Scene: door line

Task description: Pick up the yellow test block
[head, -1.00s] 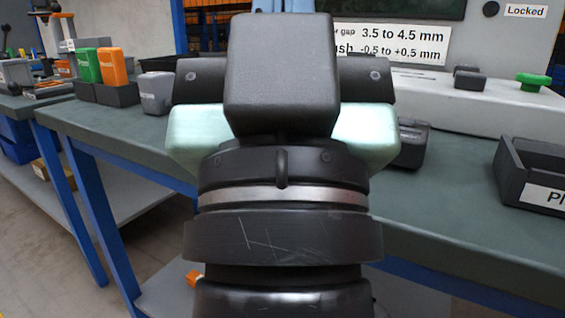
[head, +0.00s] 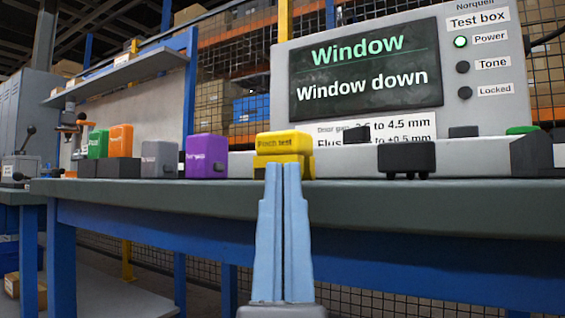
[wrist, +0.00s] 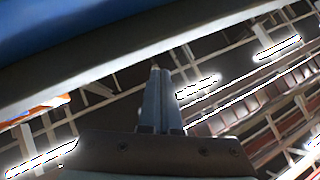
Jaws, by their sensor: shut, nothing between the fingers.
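The yellow test block (head: 284,141), marked "Pinch test", sits near the front edge of the bench, in the middle of the head view. It looks like a wider lower part with a labelled block on top. My gripper (head: 283,166) points upward in front of the bench with its two blue fingers together and nothing between them. Its fingertips overlap the lower part of the block in the picture; I cannot tell the gap in depth. The fingers also show in the wrist view (wrist: 158,72), where the block is not seen.
The bench edge (head: 430,205) runs behind my fingers. Left of the block are a purple block (head: 206,156), a grey block (head: 159,159), and orange (head: 121,140) and green (head: 97,144) blocks. A test box (head: 370,75) reading "Window down" stands behind, and a dark block (head: 406,158) sits right.

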